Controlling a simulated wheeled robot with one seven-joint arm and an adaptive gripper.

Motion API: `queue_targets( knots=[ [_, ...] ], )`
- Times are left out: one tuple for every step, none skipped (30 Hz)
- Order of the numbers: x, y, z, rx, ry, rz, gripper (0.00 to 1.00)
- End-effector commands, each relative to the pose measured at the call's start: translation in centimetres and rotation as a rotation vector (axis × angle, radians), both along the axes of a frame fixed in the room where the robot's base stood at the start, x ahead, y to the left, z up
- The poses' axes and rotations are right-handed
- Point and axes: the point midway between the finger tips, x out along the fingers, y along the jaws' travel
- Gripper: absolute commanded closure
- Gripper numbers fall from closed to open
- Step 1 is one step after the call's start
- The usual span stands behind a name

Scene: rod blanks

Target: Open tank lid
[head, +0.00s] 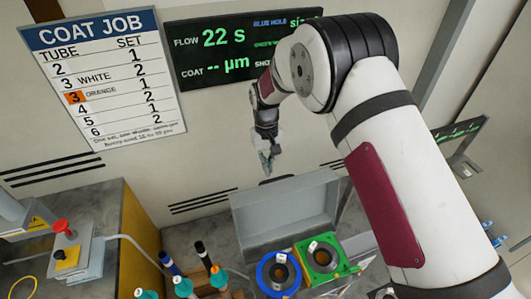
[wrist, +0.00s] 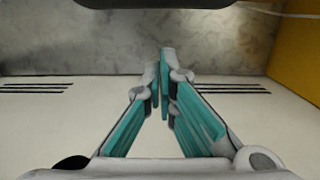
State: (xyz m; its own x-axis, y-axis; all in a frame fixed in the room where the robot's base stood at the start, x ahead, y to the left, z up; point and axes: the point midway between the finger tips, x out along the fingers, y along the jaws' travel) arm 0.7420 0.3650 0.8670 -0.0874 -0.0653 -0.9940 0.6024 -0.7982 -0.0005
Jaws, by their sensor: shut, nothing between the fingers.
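The tank's grey lid (head: 285,212) stands raised in the head view, behind a blue ring (head: 278,273) and a green ring (head: 320,257). A dark handle-like piece (head: 277,180) shows at its upper edge. My gripper (head: 267,170) is just above that edge, near the dark piece; whether they touch I cannot tell. In the wrist view my gripper (wrist: 165,98) has its teal-padded fingers together at the tips, with nothing between them. A dark bar crosses the top of the wrist view; I cannot tell what it is. My arm hides part of the area right of the tank.
Several teal-capped bottles (head: 183,286) and dark-topped rods (head: 203,252) stand left of the rings. A machine with a red button (head: 62,227) is at the left. A coat job board (head: 103,75) and a flow display (head: 225,45) hang on the wall behind.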

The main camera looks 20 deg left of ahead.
Motion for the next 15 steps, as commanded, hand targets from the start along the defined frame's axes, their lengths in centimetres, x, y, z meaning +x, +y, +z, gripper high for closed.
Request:
queue_targets(
  knots=[
    [-0.8, -0.3, 1.1, 0.002, -0.002, 0.000, 1.00],
    [-1.0, -0.6, 1.2, 0.002, -0.002, 0.000, 1.00],
    [-1.3, -0.8, 1.4, 0.002, -0.003, 0.000, 1.00],
    [-1.5, -0.9, 1.4, 0.002, -0.003, 0.000, 1.00],
    [-1.6, -1.1, 1.5, 0.002, -0.002, 0.000, 1.00],
    [-1.8, -1.2, 1.6, 0.001, -0.002, 0.000, 1.00],
    [-1.9, -1.3, 1.6, 0.002, -0.002, -0.001, 1.00],
    [-1.9, -1.4, 1.6, 0.002, -0.002, -0.001, 1.00],
    [-2.0, -1.4, 1.6, 0.002, -0.002, -0.001, 1.00],
    [-2.0, -1.5, 1.7, 0.002, -0.002, -0.001, 1.00],
    [-2.0, -1.5, 1.6, 0.002, -0.002, -0.001, 1.00],
    [-2.0, -1.5, 1.6, 0.002, -0.002, -0.001, 1.00],
    [-2.0, -1.5, 1.6, 0.002, -0.002, -0.001, 1.00],
    [-2.0, -1.5, 1.6, 0.002, -0.002, -0.001, 1.00],
    [-2.0, -1.5, 1.6, 0.002, -0.002, -0.001, 1.00]
  ],
)
